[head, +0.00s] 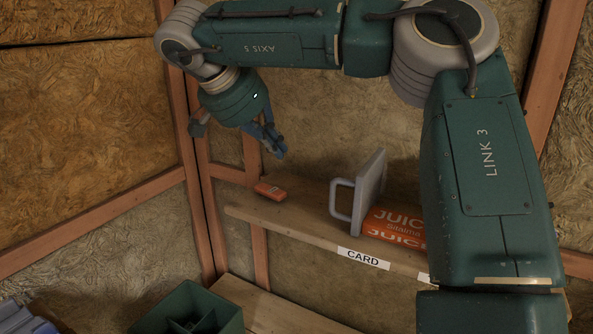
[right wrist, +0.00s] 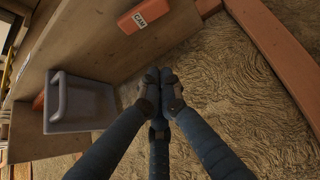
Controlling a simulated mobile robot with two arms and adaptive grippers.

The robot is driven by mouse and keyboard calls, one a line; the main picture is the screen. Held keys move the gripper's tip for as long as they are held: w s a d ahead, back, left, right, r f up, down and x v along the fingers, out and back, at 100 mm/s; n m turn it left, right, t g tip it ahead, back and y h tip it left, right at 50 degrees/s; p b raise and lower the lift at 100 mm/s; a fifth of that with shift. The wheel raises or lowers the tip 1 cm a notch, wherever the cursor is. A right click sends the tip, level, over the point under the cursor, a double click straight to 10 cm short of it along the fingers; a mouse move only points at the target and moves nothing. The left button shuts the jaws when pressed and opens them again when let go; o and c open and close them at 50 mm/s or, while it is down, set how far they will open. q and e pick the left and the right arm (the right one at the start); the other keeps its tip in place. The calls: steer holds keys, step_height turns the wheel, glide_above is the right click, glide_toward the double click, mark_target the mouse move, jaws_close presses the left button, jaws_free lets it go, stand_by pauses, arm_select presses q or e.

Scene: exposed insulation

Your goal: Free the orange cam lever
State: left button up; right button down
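The orange block (head: 270,191), small and box-shaped, lies on the wooden shelf near its left end. In the right wrist view it shows as an orange piece labelled CAM (right wrist: 143,14) at the top edge, partly cut off. My right gripper (head: 275,147) hangs above and behind the block, apart from it. In the right wrist view its blue fingers (right wrist: 160,84) come together at the tips with nothing seen between them. My left gripper is not in view.
A grey panel with a handle (head: 372,180) stands on the shelf (head: 309,231), beside an orange JUICE carton (head: 389,226). My right arm hides the shelf's right part. A dark green divided bin (head: 196,308) is below. Timber studs and insulation line the walls.

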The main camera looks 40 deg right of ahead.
mark_target(270, 191)
steer(key=p+x, duration=0.3)
steer(key=x, duration=0.5)
steer(key=shift+f, duration=0.35)
steer(key=a+p, duration=0.2)
steer(key=a, duration=0.1)
steer(key=shift+s+a+f, duration=0.15)
steer(key=shift+a, duration=0.3)
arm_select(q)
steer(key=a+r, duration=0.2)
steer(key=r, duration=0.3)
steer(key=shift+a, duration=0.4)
arm_select(e)
steer(key=shift+d+f, duration=0.15)
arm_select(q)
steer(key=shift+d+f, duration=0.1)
